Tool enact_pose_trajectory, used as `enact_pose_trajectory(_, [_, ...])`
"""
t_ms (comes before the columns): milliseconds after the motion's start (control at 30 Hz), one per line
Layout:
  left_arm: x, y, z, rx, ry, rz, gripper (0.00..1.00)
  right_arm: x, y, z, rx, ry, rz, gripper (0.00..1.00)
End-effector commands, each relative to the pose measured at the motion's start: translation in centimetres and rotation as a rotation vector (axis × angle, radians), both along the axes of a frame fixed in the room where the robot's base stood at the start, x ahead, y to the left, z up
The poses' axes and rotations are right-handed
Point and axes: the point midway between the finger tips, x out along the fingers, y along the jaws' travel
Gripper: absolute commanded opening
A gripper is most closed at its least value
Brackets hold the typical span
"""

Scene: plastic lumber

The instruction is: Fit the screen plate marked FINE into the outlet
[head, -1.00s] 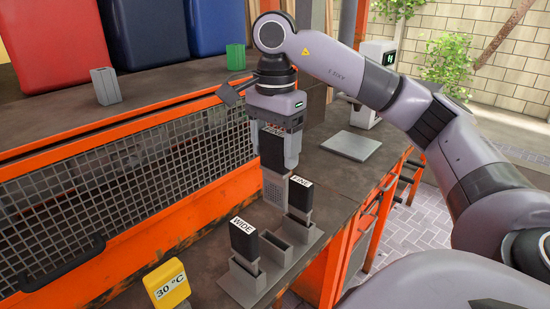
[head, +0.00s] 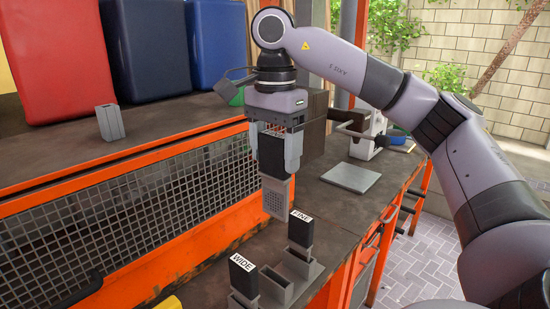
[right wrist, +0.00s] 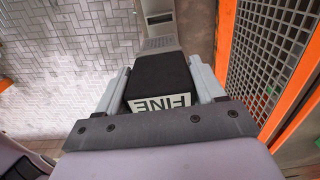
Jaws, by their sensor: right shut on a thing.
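My right gripper (head: 279,160) is shut on the black handle of a screen plate (head: 277,198), whose grey perforated end hangs down. Its label reads FINE, upside down, in the right wrist view (right wrist: 160,103). The plate hangs upright above the workbench, behind the rack and apart from it. The grey rack (head: 303,268) holds another black-handled plate marked FINE (head: 301,230) and one marked WIDE (head: 243,275). The slot between them is empty. I cannot make out the outlet for certain. My left gripper is not in view.
An orange-framed mesh guard (head: 130,205) stands left of the held plate. A flat grey plate (head: 351,177) lies on the bench to the right, with a dark brown block (head: 312,130) behind my gripper. A grey holder (head: 110,122) stands on the upper ledge.

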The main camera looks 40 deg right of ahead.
Motion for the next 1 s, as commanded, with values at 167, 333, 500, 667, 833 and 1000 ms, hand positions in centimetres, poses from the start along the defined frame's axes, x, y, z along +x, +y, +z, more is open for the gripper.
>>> enact_pose_trajectory(167, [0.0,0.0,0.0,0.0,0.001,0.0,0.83,0.0,0.0,1.2,-0.001,-0.003,0.0,0.31])
enact_pose_trajectory(333, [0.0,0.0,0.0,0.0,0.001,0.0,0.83,0.0,0.0,2.2,-0.001,-0.003,0.002,0.31])
enact_pose_trajectory(500, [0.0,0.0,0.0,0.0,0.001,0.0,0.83,0.0,0.0,3.3,-0.001,-0.004,-0.001,0.31])
enact_pose_trajectory(667, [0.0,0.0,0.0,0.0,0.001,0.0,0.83,0.0,0.0,4.2,-0.001,-0.003,0.0,0.31])
enact_pose_trajectory(833, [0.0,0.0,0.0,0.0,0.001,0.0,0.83,0.0,0.0,5.3,-0.001,-0.004,0.0,0.31])
enact_pose_trajectory(1000, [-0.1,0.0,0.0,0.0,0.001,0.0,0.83,0.0,0.0,6.3,-0.001,-0.003,0.0,0.31])
